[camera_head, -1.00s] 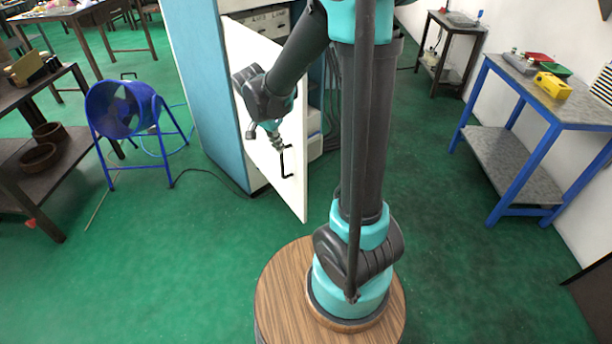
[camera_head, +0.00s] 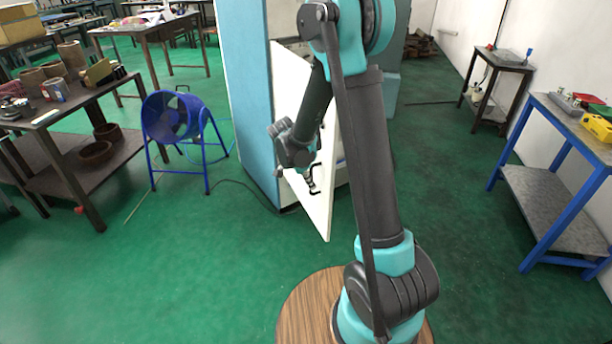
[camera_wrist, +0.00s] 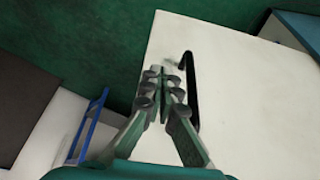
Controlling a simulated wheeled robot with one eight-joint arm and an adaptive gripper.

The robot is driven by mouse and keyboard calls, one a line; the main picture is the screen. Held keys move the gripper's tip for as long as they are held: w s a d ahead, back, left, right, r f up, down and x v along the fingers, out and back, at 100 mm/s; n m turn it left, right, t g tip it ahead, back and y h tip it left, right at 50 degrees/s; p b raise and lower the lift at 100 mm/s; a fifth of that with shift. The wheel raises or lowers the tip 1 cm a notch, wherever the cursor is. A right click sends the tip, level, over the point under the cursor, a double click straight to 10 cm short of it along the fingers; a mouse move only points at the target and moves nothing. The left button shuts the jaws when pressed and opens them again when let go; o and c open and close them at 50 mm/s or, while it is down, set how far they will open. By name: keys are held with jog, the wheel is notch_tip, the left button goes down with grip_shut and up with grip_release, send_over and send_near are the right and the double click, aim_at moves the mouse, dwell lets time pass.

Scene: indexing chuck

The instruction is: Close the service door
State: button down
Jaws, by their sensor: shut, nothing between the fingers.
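The service door (camera_head: 322,212) is a white panel standing open, swung out from the blue cabinet (camera_head: 247,90). A black bar handle (camera_head: 316,194) is on its face near the lower free edge; the handle also shows in the wrist view (camera_wrist: 188,72). My gripper (camera_head: 309,186) is at the door's handle side, left of the handle in the wrist view (camera_wrist: 161,74). Its fingers are together with nothing between them. I cannot tell whether they touch the door or handle. My arm hides part of the door and the cabinet opening.
A blue fan (camera_head: 172,117) on a stand is left of the cabinet, with a cable on the floor. A dark workbench (camera_head: 70,110) is at the left, a blue-framed table (camera_head: 550,140) at the right. The green floor (camera_head: 180,275) in front is clear.

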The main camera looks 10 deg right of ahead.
aim_at(326, 191)
jog(key=shift+w+d+f, duration=0.1)
jog(key=shift+w+d, duration=0.1)
jog(key=shift+d, duration=0.45)
jog(key=shift+w+d+f, duration=0.1)
jog(key=shift+w+d, duration=0.15)
jog(key=shift+d, duration=0.4)
jog(key=shift+w+d, duration=0.2)
jog(key=shift+d, duration=0.45)
jog(key=shift+d, duration=0.1)
